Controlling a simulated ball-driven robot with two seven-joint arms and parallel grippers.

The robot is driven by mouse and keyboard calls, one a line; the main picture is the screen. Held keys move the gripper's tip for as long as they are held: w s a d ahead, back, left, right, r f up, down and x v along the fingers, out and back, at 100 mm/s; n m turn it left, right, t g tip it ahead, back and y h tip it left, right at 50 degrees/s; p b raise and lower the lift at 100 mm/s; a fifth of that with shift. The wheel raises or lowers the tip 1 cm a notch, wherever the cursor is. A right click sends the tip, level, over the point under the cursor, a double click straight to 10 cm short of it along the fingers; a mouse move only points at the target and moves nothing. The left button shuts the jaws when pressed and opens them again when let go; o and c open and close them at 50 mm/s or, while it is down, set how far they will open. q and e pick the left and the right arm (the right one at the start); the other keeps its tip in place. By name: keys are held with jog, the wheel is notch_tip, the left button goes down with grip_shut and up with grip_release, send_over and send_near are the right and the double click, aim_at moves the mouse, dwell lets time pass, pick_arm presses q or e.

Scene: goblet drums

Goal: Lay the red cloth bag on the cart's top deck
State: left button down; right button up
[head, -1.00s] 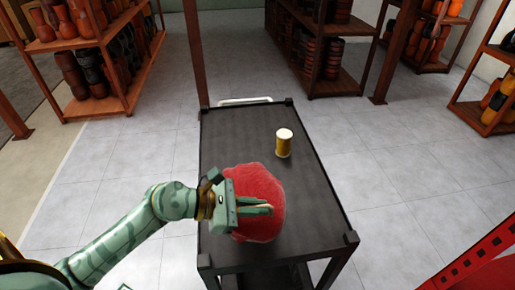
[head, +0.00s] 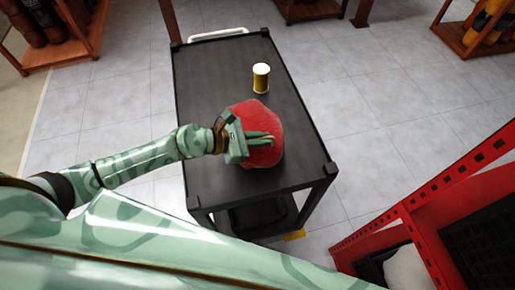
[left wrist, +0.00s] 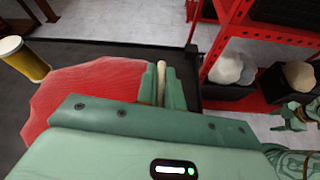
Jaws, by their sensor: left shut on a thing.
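The red cloth bag (head: 262,123) is over the near half of the cart's black top deck (head: 205,85). My left gripper (head: 268,138) reaches in from the left and is shut on the bag. In the left wrist view the bag (left wrist: 85,90) spreads out left of the fingers (left wrist: 162,85), with a narrow beige strip between them. I cannot tell whether the bag's underside touches the deck. A green part that looks like my right gripper (left wrist: 294,115) shows small at the right of the left wrist view; its fingers are unclear.
A yellow can with a white top (head: 261,78) stands on the deck beyond the bag. A red perforated rack (head: 430,190) stands right of the cart, holding pale lumps (left wrist: 228,68). The deck's far left is bare.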

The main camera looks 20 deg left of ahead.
aim_at(251, 127)
pick_arm(q)
jog(key=shift+w+a+f+b, duration=0.2)
jog(key=shift+w+f, duration=0.1)
jog(key=shift+f, duration=0.15)
jog(key=shift+w+a+f+b, duration=0.15)
jog(key=shift+w+f+b, duration=0.1)
jog(key=shift+f, duration=0.2)
jog(key=f, duration=0.1)
jog(key=f+b, duration=0.1)
jog(key=f, duration=0.1)
jog(key=shift+w+a+f+b, duration=0.2)
jog(key=shift+w+a+b, duration=0.1)
jog(key=shift+w+b, duration=0.1)
jog(key=shift+f, duration=0.2)
pick_arm(e)
jog(key=f, duration=0.3)
jog(key=shift+s+a+f, duration=0.25)
jog(key=shift+s+f, duration=0.05)
pick_arm(q)
jog(key=shift+f, duration=0.15)
jog(key=c, duration=1.5)
grip_release()
pick_arm(e)
jog(key=shift+d+f, duration=0.15)
